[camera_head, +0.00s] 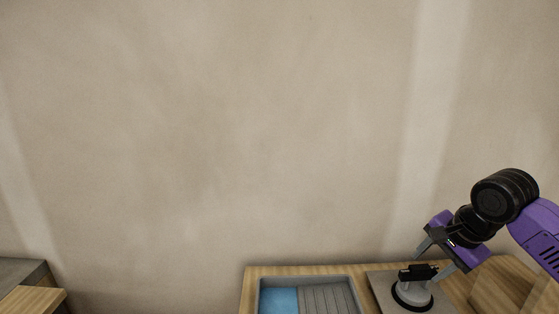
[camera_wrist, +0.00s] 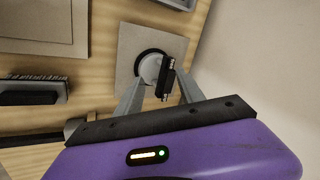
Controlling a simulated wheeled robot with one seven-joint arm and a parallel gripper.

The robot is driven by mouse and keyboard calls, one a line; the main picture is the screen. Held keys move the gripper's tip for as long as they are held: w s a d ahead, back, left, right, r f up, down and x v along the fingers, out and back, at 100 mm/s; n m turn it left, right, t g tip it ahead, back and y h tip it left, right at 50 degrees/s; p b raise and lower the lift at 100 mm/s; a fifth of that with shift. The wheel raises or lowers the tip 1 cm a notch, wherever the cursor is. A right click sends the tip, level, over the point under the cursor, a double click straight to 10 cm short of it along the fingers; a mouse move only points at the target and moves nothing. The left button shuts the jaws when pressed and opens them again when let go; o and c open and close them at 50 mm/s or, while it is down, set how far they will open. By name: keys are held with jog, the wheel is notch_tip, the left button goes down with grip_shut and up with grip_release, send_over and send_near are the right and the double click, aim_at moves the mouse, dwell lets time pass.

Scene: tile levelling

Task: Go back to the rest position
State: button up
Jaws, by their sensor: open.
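My gripper (camera_head: 441,257) is open at the lower right of the head view, close above a suction lifter (camera_head: 412,294). The lifter has a round grey and black cup and a black handle. It stands on a flat grey tile (camera_head: 383,287) on the wooden worktop (camera_head: 251,289). In the wrist view my two fingers (camera_wrist: 160,82) are spread, with the lifter (camera_wrist: 150,67) showing between and beyond them. The fingers look empty; I cannot tell the exact gap to the handle.
A grey tray (camera_head: 330,297) with a blue part and a ribbed part sits left of the tile. A black brush (camera_wrist: 32,92) and a flat beige slab (camera_wrist: 40,30) show in the wrist view. A plain wall (camera_head: 220,130) stands behind the worktop.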

jog(key=w+a+r+n+t+y, duration=0.2)
jog(key=a+r+n+t, duration=0.15)
jog(key=a+t, duration=0.35)
jog(key=w+a+r+n+t+y, duration=0.1)
jog(key=a+r+n+t+y, duration=0.3)
jog(key=a, duration=0.5)
jog(key=s+f+n+h, duration=0.1)
jog(key=s+f, duration=0.4)
jog(key=s, duration=1.1)
jog(key=s+d+f+n+h, duration=0.1)
jog(key=s+f, duration=0.5)
jog(key=s, duration=1.1)
jog(key=s+f+n+g+h, duration=0.1)
jog(key=s+f+n+h, duration=0.2)
jog(key=s, duration=1.4)
notch_tip(320, 180, down, 3)
jog(key=shift+d+f+h, duration=0.1)
jog(key=shift+d+h, duration=0.05)
jog(key=shift+h, duration=0.75)
